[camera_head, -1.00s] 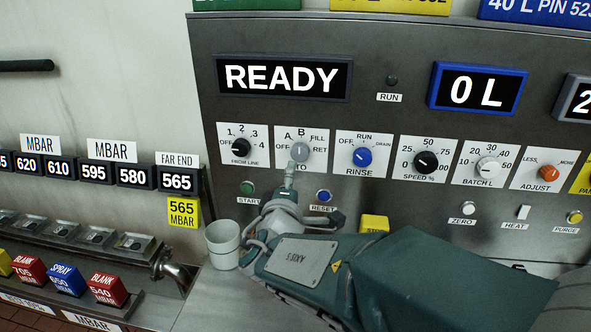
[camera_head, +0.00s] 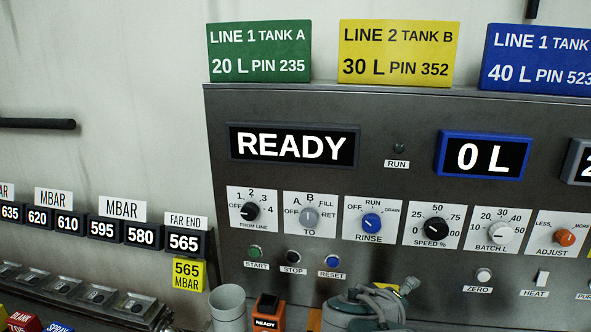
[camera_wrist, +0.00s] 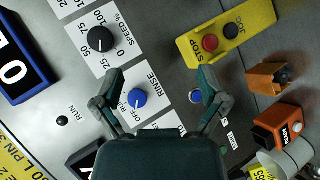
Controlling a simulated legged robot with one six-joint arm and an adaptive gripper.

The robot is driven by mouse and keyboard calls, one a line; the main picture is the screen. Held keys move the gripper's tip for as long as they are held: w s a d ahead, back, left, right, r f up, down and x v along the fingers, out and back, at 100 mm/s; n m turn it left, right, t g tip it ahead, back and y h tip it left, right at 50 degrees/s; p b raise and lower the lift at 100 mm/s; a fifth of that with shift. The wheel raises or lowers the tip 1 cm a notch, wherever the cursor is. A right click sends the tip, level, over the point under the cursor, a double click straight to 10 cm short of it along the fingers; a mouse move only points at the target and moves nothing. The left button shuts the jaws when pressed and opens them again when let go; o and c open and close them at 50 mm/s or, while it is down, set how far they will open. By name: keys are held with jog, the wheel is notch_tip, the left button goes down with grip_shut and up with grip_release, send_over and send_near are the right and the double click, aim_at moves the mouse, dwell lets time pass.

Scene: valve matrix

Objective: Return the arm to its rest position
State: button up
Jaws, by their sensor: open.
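My gripper (camera_wrist: 162,88) is open and empty in the wrist view, its two fingers spread apart over the panel. The blue RINSE knob (camera_wrist: 137,98) shows between the fingers, nearer the left one; I cannot tell the gap to the panel. In the head view my arm (camera_head: 375,306) shows only at the bottom edge, below the row of buttons, and the fingers are not clear there. The grey TO knob (camera_head: 309,217) and the RINSE knob (camera_head: 371,223) are uncovered in the head view.
The control panel (camera_head: 400,117) reads READY and 0 L. A grey cup (camera_head: 228,305) and a small READY device (camera_head: 267,312) stand at the bottom. The yellow STOP and JOG box (camera_wrist: 245,25) and an orange holder (camera_wrist: 268,78) lie right of the gripper in the wrist view.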

jog(key=s+a+f+m+g+y, duration=0.1)
jog(key=s+f+m+g+y, duration=0.1)
jog(key=s, duration=0.5)
jog(key=s+a+f+m+g+y, duration=0.1)
jog(key=s+f+m+y, duration=0.1)
jog(key=s+m+y, duration=0.2)
jog(key=s+y, duration=0.2)
jog(key=s, duration=0.1)
jog(key=shift+a+m+g, duration=0.25)
jog(key=shift+m+g, duration=0.15)
dwell(1.4)
